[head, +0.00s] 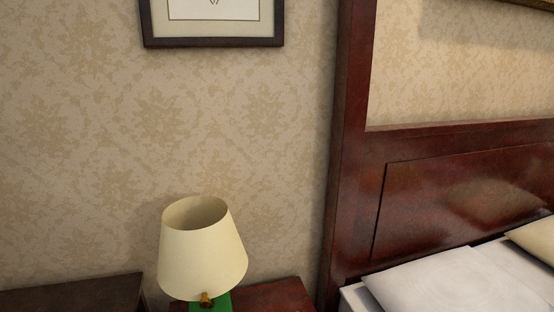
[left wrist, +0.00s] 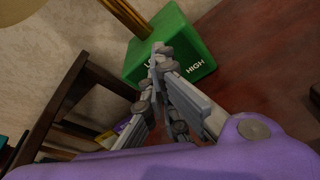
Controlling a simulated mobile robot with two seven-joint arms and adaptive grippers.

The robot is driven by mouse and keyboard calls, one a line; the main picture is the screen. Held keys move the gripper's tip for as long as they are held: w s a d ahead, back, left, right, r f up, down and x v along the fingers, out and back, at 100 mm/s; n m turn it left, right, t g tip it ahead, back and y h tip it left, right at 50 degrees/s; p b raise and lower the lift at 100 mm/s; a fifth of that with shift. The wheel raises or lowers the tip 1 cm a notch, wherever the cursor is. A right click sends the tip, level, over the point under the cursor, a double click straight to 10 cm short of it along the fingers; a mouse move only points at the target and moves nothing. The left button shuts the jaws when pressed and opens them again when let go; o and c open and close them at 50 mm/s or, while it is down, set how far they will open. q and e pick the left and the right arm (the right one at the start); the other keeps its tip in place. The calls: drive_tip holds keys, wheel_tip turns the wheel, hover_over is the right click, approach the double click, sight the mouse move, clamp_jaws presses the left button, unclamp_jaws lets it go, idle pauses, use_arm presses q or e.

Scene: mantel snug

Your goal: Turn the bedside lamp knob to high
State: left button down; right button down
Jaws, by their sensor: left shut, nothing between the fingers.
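The bedside lamp has a cream shade (head: 203,258) and stands at the bottom of the head view. A small brass-coloured knob (head: 206,299) shows below the shade, in front of the green base (head: 224,301). In the left wrist view the green base (left wrist: 178,32) bears the word "HIGH" and a partly covered label beginning with "L". A brass-coloured post (left wrist: 127,20) rises from it. My left gripper (left wrist: 160,58) is shut and empty, with its tips in front of the base's labelled face. I cannot tell whether they touch it. The knob is not distinguishable in this view. My right gripper is in neither view.
The lamp stands on a reddish wooden nightstand (head: 273,296). A dark wooden piece of furniture (head: 75,294) is at the left. The bed's headboard (head: 450,195) and pillows (head: 450,280) are at the right. A framed picture (head: 212,42) hangs above.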

use_arm(q)
drive_tip(key=shift+a+f, duration=0.2)
drive_tip(key=shift+f, duration=0.15)
drive_tip(key=shift+f+b, duration=0.15)
drive_tip(key=shift+b, duration=0.15)
idle(0.3)
drive_tip(key=shift+d, duration=0.1)
